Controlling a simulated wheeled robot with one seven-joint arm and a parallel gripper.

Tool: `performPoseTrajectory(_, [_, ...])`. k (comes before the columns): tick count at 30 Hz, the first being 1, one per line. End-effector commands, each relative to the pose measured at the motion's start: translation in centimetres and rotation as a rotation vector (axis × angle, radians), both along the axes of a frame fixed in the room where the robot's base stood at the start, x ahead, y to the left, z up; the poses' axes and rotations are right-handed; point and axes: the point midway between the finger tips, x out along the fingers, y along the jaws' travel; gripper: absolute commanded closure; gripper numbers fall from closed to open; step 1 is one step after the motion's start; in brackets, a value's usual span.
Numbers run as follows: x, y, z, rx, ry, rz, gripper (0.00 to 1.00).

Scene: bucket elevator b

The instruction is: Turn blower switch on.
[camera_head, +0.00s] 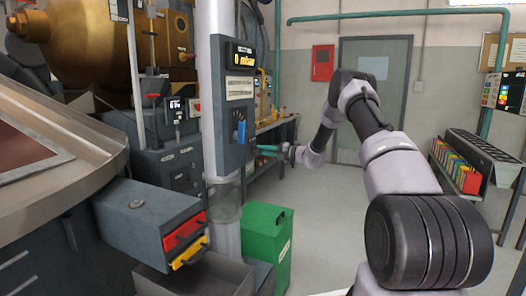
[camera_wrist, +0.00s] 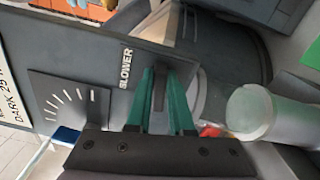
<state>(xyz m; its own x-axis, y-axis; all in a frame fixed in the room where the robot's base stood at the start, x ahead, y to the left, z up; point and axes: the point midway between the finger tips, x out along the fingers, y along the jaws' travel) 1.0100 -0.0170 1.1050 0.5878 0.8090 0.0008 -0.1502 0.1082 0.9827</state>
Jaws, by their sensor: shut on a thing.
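The blower switch (camera_wrist: 160,82) is a small dark lever on a grey panel (camera_wrist: 112,50), beside a white label (camera_wrist: 126,68) that seems to read BLOWER. My gripper (camera_wrist: 163,76), with teal fingers, is around the lever and shut on it. In the head view my gripper (camera_head: 267,150) reaches in from the right to the side of the grey control box (camera_head: 237,100) on the pale column. The switch itself is too small or hidden to make out there. Whether the switch is on or off cannot be told.
A blue lever (camera_head: 241,131) is on the front of the control box, under a lit yellow display (camera_head: 243,57). A green bin (camera_head: 266,240) stands below. A grey box with red and yellow drawers (camera_head: 150,222) is at lower left.

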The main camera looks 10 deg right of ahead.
Motion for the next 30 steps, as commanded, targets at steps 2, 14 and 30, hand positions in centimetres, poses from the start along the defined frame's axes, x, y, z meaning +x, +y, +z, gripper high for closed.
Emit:
performPoseTrajectory(2, [-0.04,-0.1,-0.29,0.026,0.041,-0.001,1.0])
performPoseTrajectory(14, [-0.05,-0.12,-0.54,0.108,0.157,-0.001,1.0])
performPoseTrajectory(30, [-0.07,-0.12,-0.6,0.116,0.168,-0.001,0.61])
